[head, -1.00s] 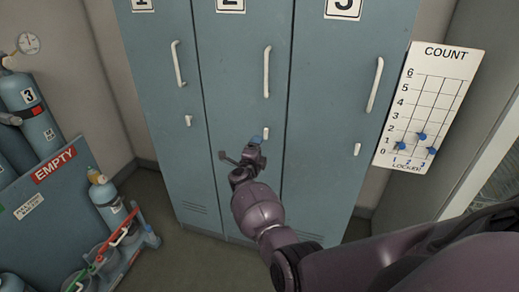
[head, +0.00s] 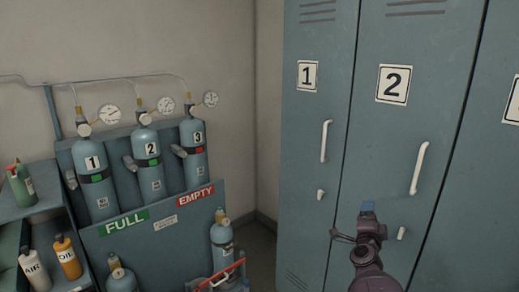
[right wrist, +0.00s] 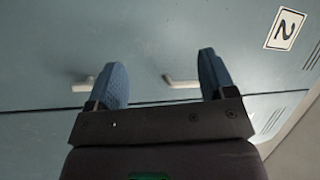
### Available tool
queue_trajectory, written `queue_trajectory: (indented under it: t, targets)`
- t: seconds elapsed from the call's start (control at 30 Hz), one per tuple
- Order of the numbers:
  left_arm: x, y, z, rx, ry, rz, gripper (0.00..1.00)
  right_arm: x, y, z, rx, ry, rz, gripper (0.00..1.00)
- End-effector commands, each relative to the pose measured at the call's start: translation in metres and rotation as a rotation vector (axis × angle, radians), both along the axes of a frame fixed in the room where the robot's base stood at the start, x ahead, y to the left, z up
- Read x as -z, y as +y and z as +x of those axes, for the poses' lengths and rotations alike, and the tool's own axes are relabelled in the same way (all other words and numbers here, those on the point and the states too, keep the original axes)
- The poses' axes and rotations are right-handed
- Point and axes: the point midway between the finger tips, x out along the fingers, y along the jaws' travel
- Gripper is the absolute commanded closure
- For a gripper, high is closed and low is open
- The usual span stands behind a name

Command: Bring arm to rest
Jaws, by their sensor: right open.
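My right gripper (head: 368,208) shows at the lower right of the head view, in front of the blue-grey lockers. In the right wrist view its two blue fingers (right wrist: 162,82) are spread apart with nothing between them. They face locker door 2 (head: 375,135), apart from it as far as I can tell. A pale door handle (right wrist: 181,82) and a small white latch (right wrist: 83,84) show beyond the fingers. Locker door 1 (head: 315,130) is shut, and door 2 looks shut too. My left gripper is not in view.
At the left stands a rack (head: 160,245) with gas cylinders 1 (head: 98,190), 2 (head: 150,178) and 3 (head: 195,165). A loose cylinder (head: 222,240) stands in front of it. An air bottle (head: 35,272) and an oil bottle (head: 68,258) are at the lower left.

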Motion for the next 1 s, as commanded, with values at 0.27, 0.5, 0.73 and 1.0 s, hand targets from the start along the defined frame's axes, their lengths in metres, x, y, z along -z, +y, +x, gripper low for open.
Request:
queue_trajectory:
  t: [0.27,0.5,0.73,1.0]
  targets:
    - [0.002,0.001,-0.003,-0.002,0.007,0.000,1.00,-0.004,0.038,-0.047,-0.199,0.172,-0.503,0.23]
    - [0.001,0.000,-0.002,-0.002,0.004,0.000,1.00,0.046,0.060,-0.126,-0.307,0.400,-0.864,0.23]
    - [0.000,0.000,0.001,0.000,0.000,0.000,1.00,0.096,0.071,-0.215,-0.381,0.592,-1.079,0.23]
    - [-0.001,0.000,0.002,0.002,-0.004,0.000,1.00,0.147,0.081,-0.325,-0.470,0.751,-1.183,0.23]
